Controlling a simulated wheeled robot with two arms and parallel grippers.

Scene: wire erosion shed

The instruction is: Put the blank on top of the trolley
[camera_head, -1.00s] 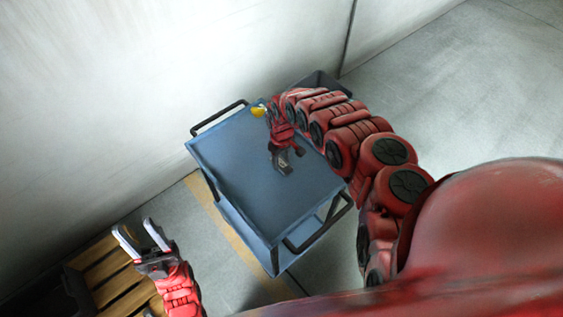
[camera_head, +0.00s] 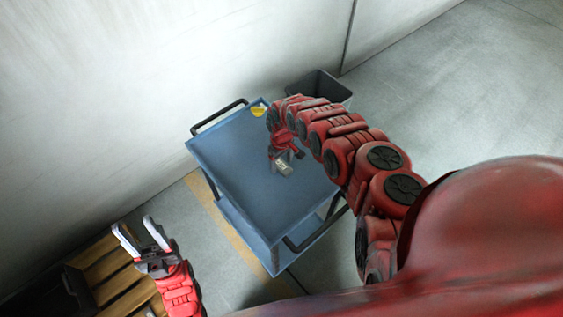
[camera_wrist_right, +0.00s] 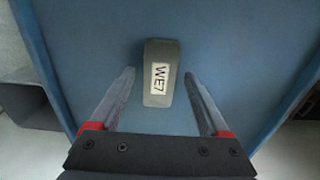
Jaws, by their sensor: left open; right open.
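The blank, a grey block with a white label reading "WE7" (camera_wrist_right: 160,98), lies on the blue top of the trolley (camera_head: 240,185). In the head view the blank (camera_head: 284,168) shows just at the tips of my right gripper (camera_head: 279,158). In the right wrist view my right gripper (camera_wrist_right: 160,95) is open, its fingers apart on either side of the blank's near part, with gaps on both sides. My left gripper (camera_head: 139,236) is open and empty, over the wooden slats at the lower left.
A yellow object (camera_head: 258,110) lies at the trolley's far edge. A dark grey bin (camera_head: 321,86) stands behind the trolley. A slatted wooden pallet (camera_head: 101,268) with a dark box (camera_head: 62,294) is at lower left. The wall rises behind; floor at right is clear.

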